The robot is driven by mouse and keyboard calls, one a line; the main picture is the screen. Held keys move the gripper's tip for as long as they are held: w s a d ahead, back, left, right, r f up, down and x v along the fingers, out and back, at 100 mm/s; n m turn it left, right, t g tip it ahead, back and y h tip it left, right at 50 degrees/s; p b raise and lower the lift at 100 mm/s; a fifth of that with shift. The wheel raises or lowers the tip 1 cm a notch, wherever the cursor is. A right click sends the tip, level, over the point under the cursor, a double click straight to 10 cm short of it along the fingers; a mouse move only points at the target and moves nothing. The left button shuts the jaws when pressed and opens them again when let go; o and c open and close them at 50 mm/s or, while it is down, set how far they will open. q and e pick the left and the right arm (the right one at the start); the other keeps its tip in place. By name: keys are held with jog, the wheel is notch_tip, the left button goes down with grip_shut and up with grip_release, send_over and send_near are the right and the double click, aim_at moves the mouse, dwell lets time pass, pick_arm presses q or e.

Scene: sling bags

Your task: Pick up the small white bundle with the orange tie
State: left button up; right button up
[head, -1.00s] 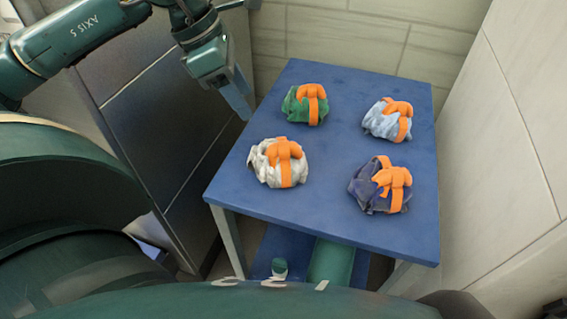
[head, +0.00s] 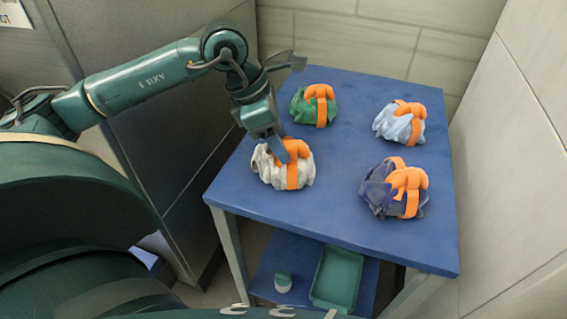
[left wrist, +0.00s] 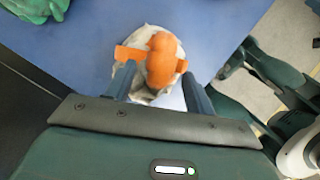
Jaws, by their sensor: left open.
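The white bundle with the orange tie (head: 268,172) sits at the near left of the blue table (head: 330,215). My left gripper (head: 280,155) is just above it, pointing down, with the fingertips close to the tie. In the left wrist view, the white bundle (left wrist: 145,95) lies between the two open fingers of my left gripper (left wrist: 158,85), the orange tie facing the camera. I cannot tell whether the fingers touch the cloth. My right gripper is not in view.
A green bundle (head: 300,108) stands behind the white one, a light blue bundle (head: 388,125) at the back right and a dark purple bundle (head: 376,188) at the near right. Walls stand close behind and right.

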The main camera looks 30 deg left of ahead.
pick_arm(q)
grip_shut()
dwell(0.7)
